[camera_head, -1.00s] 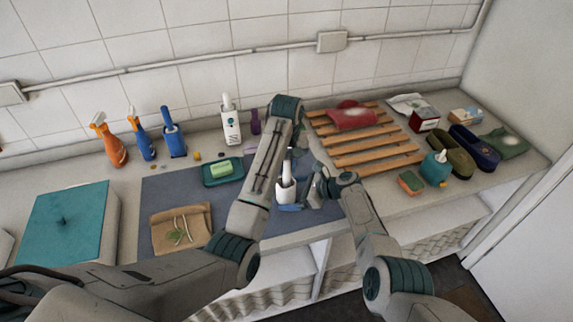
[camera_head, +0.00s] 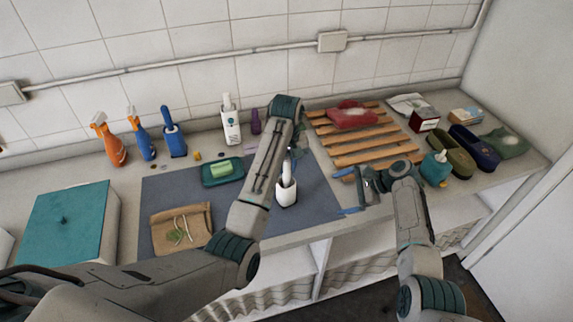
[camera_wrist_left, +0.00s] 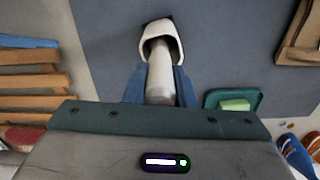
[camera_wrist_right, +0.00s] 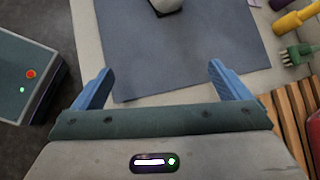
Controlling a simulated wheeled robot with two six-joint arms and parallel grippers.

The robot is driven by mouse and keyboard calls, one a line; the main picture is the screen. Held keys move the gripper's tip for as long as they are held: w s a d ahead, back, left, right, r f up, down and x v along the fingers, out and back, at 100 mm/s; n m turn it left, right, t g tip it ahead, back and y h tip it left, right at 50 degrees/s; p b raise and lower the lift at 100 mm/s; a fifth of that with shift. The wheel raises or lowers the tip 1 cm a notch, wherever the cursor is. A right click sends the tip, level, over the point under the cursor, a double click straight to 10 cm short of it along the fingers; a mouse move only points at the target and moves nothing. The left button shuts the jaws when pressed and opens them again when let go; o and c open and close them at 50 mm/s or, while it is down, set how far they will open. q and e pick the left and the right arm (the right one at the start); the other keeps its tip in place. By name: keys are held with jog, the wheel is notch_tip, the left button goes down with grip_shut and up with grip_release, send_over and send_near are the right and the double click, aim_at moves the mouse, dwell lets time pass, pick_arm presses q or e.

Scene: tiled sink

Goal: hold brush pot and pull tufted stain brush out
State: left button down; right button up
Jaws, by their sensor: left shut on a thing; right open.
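The white brush pot (camera_head: 286,193) stands upright on the grey-blue mat; it also shows in the left wrist view (camera_wrist_left: 145,41). The brush's pale handle (camera_wrist_left: 160,78) sticks out of the pot's mouth. My left gripper (camera_wrist_left: 160,88) is shut on this handle, above the pot; in the head view its fingers are mostly hidden by my arm. The brush's tufted end is hidden inside the pot. My right gripper (camera_head: 346,192) is open and empty, right of the pot, by the mat's edge. The right wrist view shows the pot (camera_wrist_right: 166,6) beyond its spread fingers.
The wooden slatted rack (camera_head: 370,157) with a red cloth (camera_head: 351,115) stands at right. A teal bottle (camera_head: 436,168) is close behind my right wrist. The mat (camera_head: 318,190) is clear right of the pot.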

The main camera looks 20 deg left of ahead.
jog(key=w+d+n+h, duration=0.1)
jog(key=d+n, duration=0.2)
jog(key=d, duration=0.1)
jog(key=w+d+n+h, duration=0.1)
jog(key=d+n, duration=0.2)
jog(key=d, duration=0.2)
jog(key=w+d+n+h, duration=0.1)
jog(key=d+n, duration=0.2)
jog(key=d, duration=0.1)
jog(key=shift+w+d+r, duration=0.15)
jog(key=shift+d+r, duration=0.05)
jog(key=shift+d, duration=0.1)
pick_arm(q)
jog(key=c, duration=1.1)
grip_release()
jog(key=shift+c, duration=0.2)
jog(key=shift+w+r, duration=0.1)
